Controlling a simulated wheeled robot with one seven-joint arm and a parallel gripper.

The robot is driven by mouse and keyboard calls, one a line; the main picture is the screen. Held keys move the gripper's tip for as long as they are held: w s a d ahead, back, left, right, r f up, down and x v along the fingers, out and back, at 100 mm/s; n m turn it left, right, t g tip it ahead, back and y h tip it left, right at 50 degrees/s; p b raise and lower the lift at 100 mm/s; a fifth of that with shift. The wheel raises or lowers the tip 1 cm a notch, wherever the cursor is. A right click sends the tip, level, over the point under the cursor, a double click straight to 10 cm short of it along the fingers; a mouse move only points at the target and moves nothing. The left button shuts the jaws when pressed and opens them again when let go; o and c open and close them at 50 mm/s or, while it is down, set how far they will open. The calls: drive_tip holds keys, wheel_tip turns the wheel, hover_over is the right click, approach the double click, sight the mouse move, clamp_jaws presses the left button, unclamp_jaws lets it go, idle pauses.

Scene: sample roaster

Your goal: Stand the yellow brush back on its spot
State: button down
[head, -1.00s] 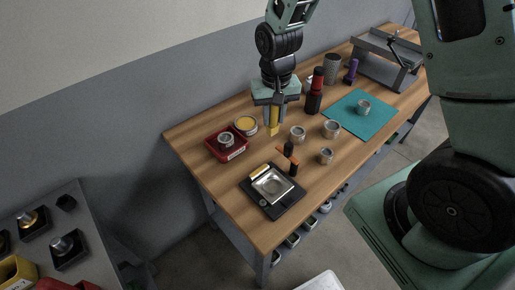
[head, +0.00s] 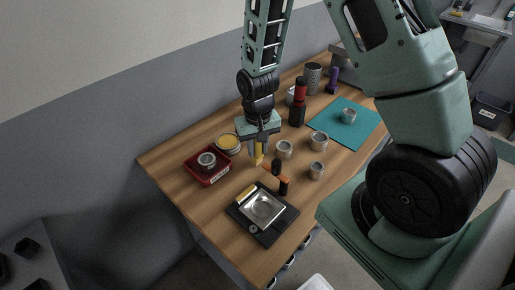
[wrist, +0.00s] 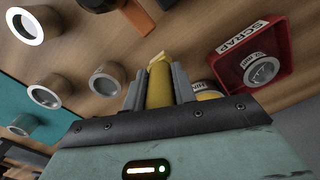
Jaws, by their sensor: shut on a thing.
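The yellow brush (head: 259,160) is upright between the fingers of my gripper (head: 258,152), over the wooden table between the yellow-topped tin and a small metal can. In the wrist view the brush (wrist: 159,84) is clasped between both fingers of my gripper (wrist: 158,88). Its lower end points at the table. I cannot tell whether that end touches the wood. The brush's spot cannot be made out in either view.
A red SCRAP tray (head: 211,179) with a can in it and a yellow-topped tin (head: 228,143) stand left. Small metal cans (head: 285,150) stand right. A black scale (head: 262,213) and an orange-and-black tool (head: 282,184) are in front. A teal mat (head: 350,124) lies farther right.

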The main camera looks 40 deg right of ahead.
drive_tip(key=shift+f, duration=0.55)
drive_tip(key=shift+f, duration=0.2)
drive_tip(key=c, duration=1.1)
unclamp_jaws()
drive_tip(key=shift+r, duration=0.1)
drive_tip(key=shift+r, duration=0.1)
